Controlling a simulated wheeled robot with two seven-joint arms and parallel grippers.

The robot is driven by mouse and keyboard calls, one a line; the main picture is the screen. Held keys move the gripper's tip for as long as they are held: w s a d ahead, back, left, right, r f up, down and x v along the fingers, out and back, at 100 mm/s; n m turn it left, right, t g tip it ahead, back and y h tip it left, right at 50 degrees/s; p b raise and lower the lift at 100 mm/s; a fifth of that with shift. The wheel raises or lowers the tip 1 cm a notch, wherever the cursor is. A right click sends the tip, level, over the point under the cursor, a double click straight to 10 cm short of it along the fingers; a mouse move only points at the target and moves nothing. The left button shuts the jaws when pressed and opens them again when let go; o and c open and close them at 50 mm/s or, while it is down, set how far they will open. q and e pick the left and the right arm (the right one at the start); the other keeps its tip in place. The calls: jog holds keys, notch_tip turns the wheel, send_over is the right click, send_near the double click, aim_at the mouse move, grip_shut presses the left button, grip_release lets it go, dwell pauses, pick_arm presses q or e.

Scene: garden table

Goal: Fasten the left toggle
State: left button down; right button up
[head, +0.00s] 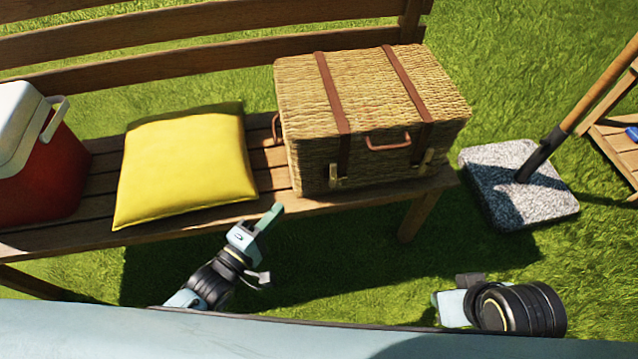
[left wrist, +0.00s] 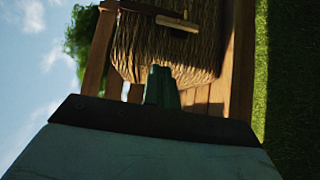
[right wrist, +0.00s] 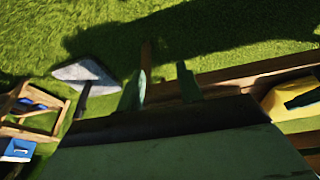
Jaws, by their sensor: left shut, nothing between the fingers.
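A closed wicker hamper (head: 300,135) with two brown leather straps stands on the bench. The left toggle (head: 337,181) is a small brass-coloured piece low on the front, under the left strap (head: 344,152). A similar right toggle (head: 426,161) is under the right strap. Whether either is fastened is too small to tell. My left gripper (head: 273,213) is shut and empty, in front of the bench, left of and below the left toggle. In the left wrist view its fingers (left wrist: 162,84) point at the wicker, apart from a pale toggle bar (left wrist: 178,24). My right gripper (right wrist: 161,86) is open and empty.
A yellow cushion (head: 187,165) and a red cooler (head: 38,165) with white lid sit left of the hamper on the wooden bench (head: 275,182). A grey stone parasol base (head: 500,190) with a pole stands on the grass at right. Space before the hamper is clear.

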aim_at(333, 176)
pick_arm(q)
jog(key=shift+f, duration=0.15)
pick_arm(e)
jog(key=shift+s+r, duration=0.15)
jog(key=shift+r, duration=0.5)
pick_arm(q)
jog(key=shift+w+d, duration=0.1)
pick_arm(e)
jog(key=shift+a, duration=0.1)
